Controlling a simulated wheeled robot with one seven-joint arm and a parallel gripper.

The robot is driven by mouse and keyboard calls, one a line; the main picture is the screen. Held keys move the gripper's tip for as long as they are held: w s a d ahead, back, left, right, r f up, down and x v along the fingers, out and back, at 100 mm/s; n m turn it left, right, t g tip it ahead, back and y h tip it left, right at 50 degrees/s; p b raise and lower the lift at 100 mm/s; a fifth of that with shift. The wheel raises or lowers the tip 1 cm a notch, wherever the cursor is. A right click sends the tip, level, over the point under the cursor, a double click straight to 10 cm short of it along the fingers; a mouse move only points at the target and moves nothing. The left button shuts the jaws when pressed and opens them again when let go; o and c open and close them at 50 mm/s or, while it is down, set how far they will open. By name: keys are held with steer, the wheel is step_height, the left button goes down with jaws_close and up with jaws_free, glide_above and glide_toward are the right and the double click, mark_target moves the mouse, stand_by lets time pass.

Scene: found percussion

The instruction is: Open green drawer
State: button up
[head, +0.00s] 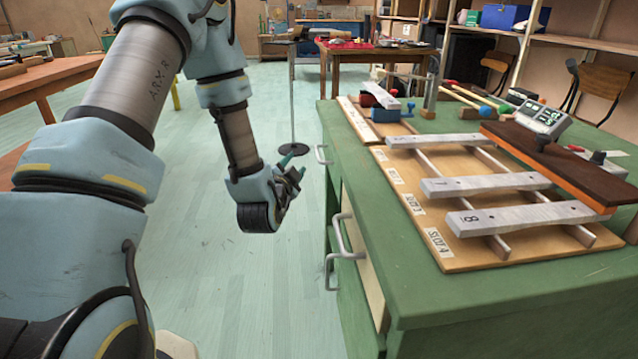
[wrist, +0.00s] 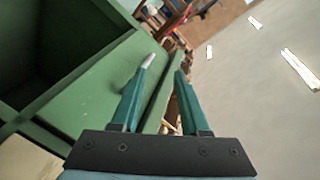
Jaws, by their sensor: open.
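The green bench (head: 480,295) stands at the right of the head view. Its left side carries metal handles: a far one (head: 322,155), a nearer one (head: 343,232) by a pale wooden front (head: 362,262), and a lower one (head: 330,272). I cannot tell which belongs to the green drawer, or how far it is open. My gripper (head: 294,168) hangs left of the bench, apart from the far handle. In the wrist view its teal fingers (wrist: 165,70) are spread and empty. A green panel (wrist: 95,85) lies beside them, and no handle shows clearly between them.
A dark hollow framed in green (wrist: 40,50) is at the wrist view's left. A wooden board (head: 460,258) with several metal bars lies on the benchtop, beside mallets and a brown block (head: 560,170). A thin stand (head: 292,100) rises behind my gripper.

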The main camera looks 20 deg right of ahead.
mark_target(319, 155)
steer(key=s+d+f+m+t+h+b, duration=0.2)
steer(key=s+d+f+b, duration=0.1)
steer(key=f, duration=0.1)
steer(key=shift+t, duration=0.4)
steer(key=x, duration=1)
steer(key=shift+s+d+r, duration=0.1)
steer(key=shift+d+r, duration=0.05)
jaws_close()
stand_by(0.7)
